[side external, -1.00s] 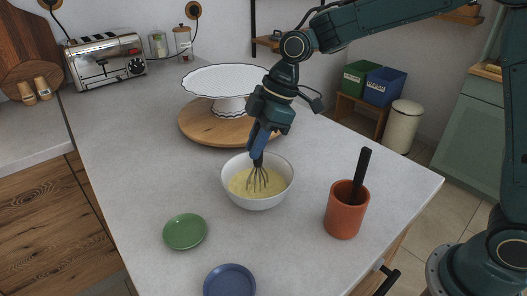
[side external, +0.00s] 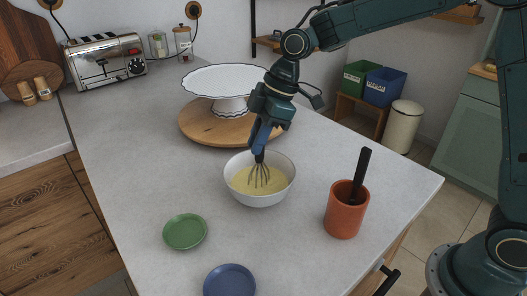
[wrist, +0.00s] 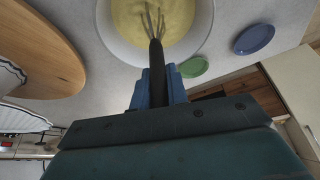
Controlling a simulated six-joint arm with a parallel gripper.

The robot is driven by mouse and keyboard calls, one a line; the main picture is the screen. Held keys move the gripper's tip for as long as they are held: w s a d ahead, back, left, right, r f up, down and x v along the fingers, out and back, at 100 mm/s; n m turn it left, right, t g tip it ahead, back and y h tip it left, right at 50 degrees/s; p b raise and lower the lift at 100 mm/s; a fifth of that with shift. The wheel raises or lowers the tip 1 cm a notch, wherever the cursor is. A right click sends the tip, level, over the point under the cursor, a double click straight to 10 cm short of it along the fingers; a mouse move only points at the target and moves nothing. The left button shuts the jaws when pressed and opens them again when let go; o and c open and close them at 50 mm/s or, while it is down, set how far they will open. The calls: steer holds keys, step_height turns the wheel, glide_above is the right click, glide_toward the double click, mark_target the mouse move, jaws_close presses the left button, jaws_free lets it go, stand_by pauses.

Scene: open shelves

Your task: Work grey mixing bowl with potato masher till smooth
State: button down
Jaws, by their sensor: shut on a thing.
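The mixing bowl (side external: 259,200) looks white to light grey and stands upright on the worktop, with pale yellow contents (side external: 246,184) inside. My gripper (side external: 260,148) is above the bowl, its blue fingers shut on the dark handle of a wire tool. The tool looks like a balloon whisk (side external: 260,174) rather than a potato masher. Its wires dip into the yellow mix, and their lower ends are hidden in it. In the wrist view the bowl (wrist: 110,32) is at the top, with the handle (wrist: 156,75) running from the fingers into the mix.
A terracotta pot (side external: 342,215) with a dark-handled thing in it stands right of the bowl. A green plate (side external: 185,231) and a blue plate (side external: 229,281) lie in front. A white cake stand (side external: 226,80) on a round wooden board (side external: 200,132) stands close behind the bowl.

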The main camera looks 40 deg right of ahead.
steer(key=shift+a, duration=0.2)
steer(key=shift+a, duration=0.3)
steer(key=shift+d, duration=0.5)
steer(key=shift+w, duration=0.1)
stand_by(0.3)
steer(key=shift+w+a, duration=0.45)
steer(key=shift+a, duration=0.05)
steer(key=shift+s+a, duration=0.1)
